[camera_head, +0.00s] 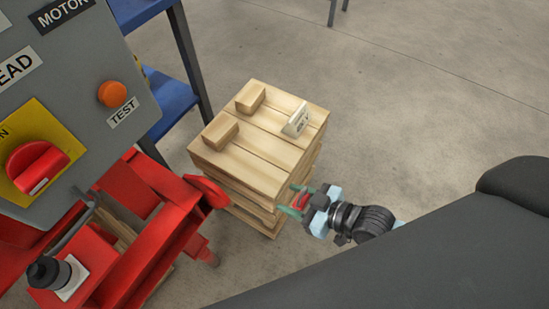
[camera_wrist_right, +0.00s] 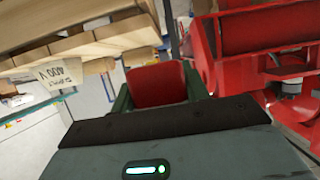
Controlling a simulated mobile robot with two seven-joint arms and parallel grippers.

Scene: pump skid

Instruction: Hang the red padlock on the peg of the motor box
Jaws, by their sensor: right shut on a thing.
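The red padlock (camera_head: 300,199) is between the fingers of my right gripper (camera_head: 298,203), beside the front right side of the wooden crate stack. The right wrist view shows the red padlock body (camera_wrist_right: 158,84) between the green fingers of my right gripper (camera_wrist_right: 158,92), which is shut on it. Its shackle cannot be made out. The grey motor box (camera_head: 75,75) stands at the upper left, with a red switch (camera_head: 38,167) on a yellow plate and an orange TEST button (camera_head: 112,94). I cannot pick out the peg for certain. My left gripper is not in view.
The wooden crate stack (camera_head: 262,166), with two wooden blocks and a pale tag (camera_head: 296,120) on top, stands between the motor box and my right gripper. The red skid frame (camera_head: 150,230) is at lower left. A blue shelf (camera_head: 172,104) is behind.

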